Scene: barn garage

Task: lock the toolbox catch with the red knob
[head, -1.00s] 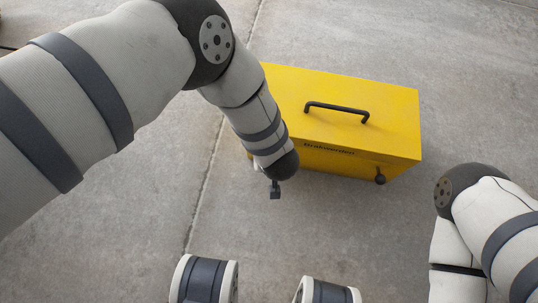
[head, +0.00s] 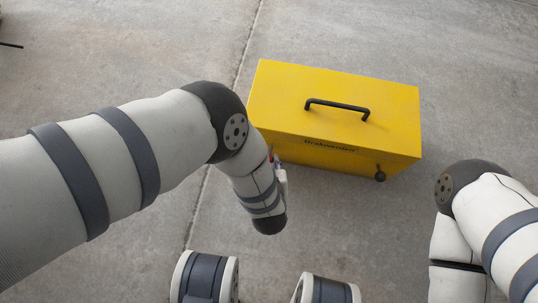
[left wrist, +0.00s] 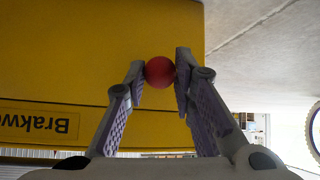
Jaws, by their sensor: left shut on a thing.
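The yellow toolbox (head: 290,95) stands on the concrete floor with its lid down and a black handle (head: 338,106) on top. A red knob (left wrist: 160,71) is between the two fingertips of my left gripper (left wrist: 161,76), which is shut on it at the front of the box. In the head view, only a speck of red shows beside my left wrist, which hides most of the gripper and catch. A second catch with a black knob (head: 380,175) is on the right of the front face. My right gripper is out of view.
My right arm is at the right edge, clear of the box. Bare floor (head: 330,225) lies in front of the box. The left wrist view shows part of a wheel (left wrist: 314,130) and blurred clutter in the background.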

